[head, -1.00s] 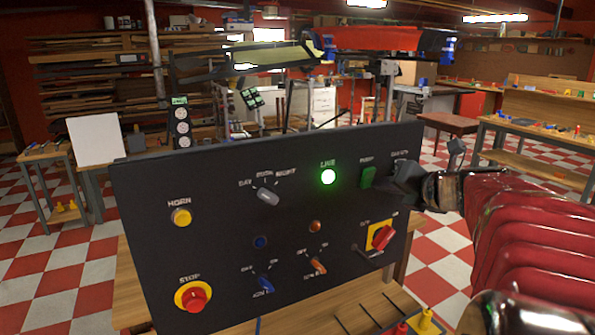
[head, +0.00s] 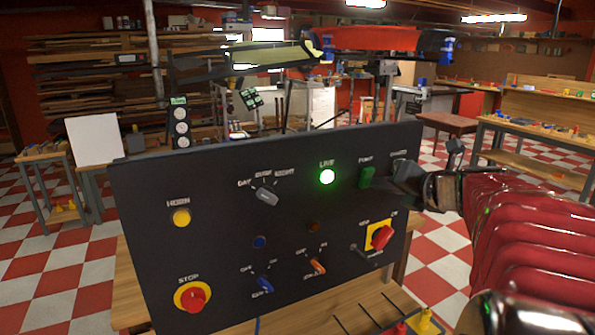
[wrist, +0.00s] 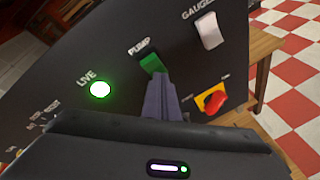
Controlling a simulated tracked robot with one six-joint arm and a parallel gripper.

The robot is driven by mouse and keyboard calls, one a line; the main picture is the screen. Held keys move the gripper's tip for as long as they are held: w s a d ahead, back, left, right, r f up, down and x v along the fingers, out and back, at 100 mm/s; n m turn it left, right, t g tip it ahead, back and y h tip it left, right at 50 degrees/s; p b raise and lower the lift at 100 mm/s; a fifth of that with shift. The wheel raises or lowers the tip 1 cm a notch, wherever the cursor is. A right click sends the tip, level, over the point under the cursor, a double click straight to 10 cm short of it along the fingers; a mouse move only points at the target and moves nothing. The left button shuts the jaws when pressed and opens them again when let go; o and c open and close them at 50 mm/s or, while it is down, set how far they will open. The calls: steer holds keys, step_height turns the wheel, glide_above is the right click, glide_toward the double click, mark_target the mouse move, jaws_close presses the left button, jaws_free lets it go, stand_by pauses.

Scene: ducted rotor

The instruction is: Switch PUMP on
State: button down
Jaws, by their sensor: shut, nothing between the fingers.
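The PUMP switch is a green rocker (head: 366,177) under its label at the upper right of the dark panel (head: 215,245). It also shows in the wrist view (wrist: 151,62), its lower edge partly hidden by my fingers. My gripper (head: 388,180) is shut and empty, just to the right of the rocker in the head view. In the wrist view its fingertips (wrist: 158,76) lie at the lower end of the rocker. I cannot tell whether they touch it. Which way the rocker is tipped is not clear.
The white GAUGES switch (wrist: 208,30) is right of PUMP. The LIVE lamp (head: 327,177) glows green to its left. A red rotary knob on a yellow plate (head: 381,236) is below. A yellow HORN button (head: 181,217) and red STOP button (head: 193,297) are at far left.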

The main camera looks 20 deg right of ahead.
steer(key=shift+w+r, duration=0.1)
steer(key=shift+w, duration=0.05)
stand_by(0.5)
steer(key=shift+w+r, duration=0.15)
steer(key=shift+w, duration=0.1)
steer(key=shift+w+r, duration=0.15)
steer(key=shift+w, duration=0.25)
stand_by(1.0)
stand_by(0.4)
steer(key=shift+s+f, duration=0.35)
steer(key=shift+s, duration=0.45)
steer(key=shift+s, duration=0.1)
steer(key=s, duration=0.1)
steer(key=s+f, duration=0.1)
steer(key=s, duration=0.1)
steer(key=s+f, duration=0.1)
steer(key=shift+s+d, duration=0.1)
steer(key=shift+s, duration=0.1)
stand_by(0.5)
